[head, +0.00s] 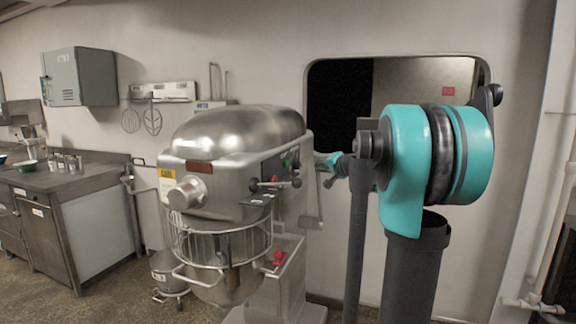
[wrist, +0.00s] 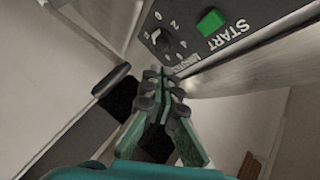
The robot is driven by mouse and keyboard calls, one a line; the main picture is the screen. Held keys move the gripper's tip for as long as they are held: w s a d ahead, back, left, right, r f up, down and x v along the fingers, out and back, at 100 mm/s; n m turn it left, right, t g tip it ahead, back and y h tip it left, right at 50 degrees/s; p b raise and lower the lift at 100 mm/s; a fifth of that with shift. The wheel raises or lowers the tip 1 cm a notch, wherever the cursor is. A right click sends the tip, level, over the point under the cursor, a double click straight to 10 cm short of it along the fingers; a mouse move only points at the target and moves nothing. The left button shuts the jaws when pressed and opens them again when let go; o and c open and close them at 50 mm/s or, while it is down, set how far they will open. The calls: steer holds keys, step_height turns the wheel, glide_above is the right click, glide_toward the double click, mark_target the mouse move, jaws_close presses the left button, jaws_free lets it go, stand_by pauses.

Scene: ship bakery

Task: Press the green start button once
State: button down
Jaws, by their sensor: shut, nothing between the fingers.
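The green start button (wrist: 210,22) sits on the mixer's dark control panel (wrist: 187,38), beside the white word START in the wrist view. In the head view a small green spot, seemingly the same button (head: 287,162), shows on the right side of the mixer. My gripper (wrist: 160,72) is shut and empty, its fingertips together. In the wrist view the tips are below and left of the button, near the panel's lower edge and apart from the button. In the head view my gripper (head: 328,163) is to the right of the mixer, partly hidden behind my arm.
The large steel mixer (head: 238,135) has levers and a wire guard above its bowl. A dial (wrist: 160,40) sits left of the button on the panel. A counter (head: 65,178) with cups stands at left. A wall opening (head: 340,95) is behind my arm.

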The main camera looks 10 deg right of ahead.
mark_target(286, 163)
steer(key=w+a, duration=0.4)
steer(key=a, duration=0.4)
stand_by(0.4)
stand_by(1.5)
steer(key=shift+w+a, duration=0.2)
steer(key=shift+a, duration=0.15)
